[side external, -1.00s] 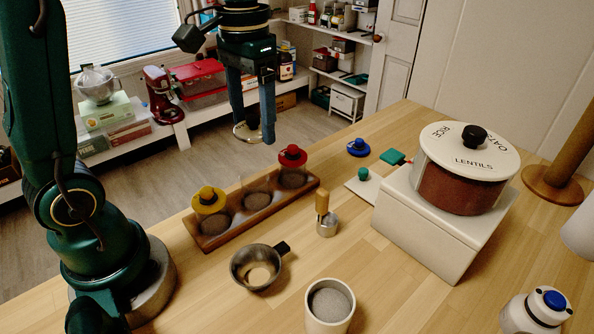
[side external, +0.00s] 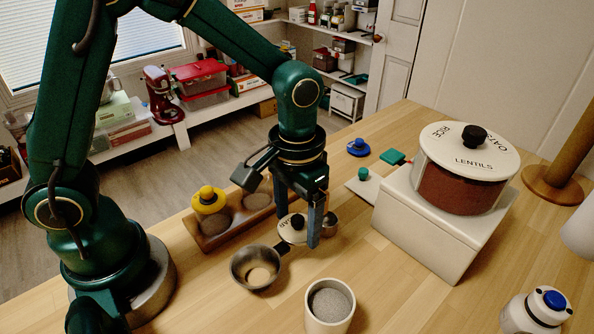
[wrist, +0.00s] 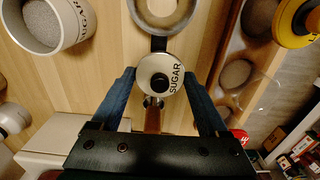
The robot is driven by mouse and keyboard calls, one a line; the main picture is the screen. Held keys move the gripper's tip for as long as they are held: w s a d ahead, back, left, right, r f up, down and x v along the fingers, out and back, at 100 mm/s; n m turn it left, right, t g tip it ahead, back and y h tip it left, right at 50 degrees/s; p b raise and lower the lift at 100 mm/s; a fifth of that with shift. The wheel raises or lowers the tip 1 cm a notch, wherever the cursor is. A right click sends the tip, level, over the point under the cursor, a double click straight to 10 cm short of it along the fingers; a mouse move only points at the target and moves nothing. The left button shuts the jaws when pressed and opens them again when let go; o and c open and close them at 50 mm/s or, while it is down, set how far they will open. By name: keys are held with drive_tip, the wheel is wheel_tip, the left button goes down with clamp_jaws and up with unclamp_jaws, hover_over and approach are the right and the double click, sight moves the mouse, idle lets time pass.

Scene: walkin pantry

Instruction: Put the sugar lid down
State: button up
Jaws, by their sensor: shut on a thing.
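The sugar lid (side external: 291,231) is a white disc with a black knob. In the wrist view the lid (wrist: 171,69) reads SUGAR. My gripper (side external: 298,232) is shut on it, one finger at each side, and holds it roughly level near the metal ring with a dark handle (side external: 236,266). I cannot tell whether the lid touches anything below. A white open canister (side external: 312,318) with pale grains stands at the front. It also shows in the wrist view (wrist: 73,35), with lettering on its side.
A wooden rack (side external: 211,243) with a yellow-lidded jar (side external: 208,201) lies behind to the left. A metal piece (side external: 330,226) is partly hidden behind my finger. A white block (side external: 425,235) carries the large LENTILS canister (side external: 460,185).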

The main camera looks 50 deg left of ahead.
sight(297, 235)
drive_tip(key=shift+f, duration=2)
drive_tip(key=o, duration=1.2)
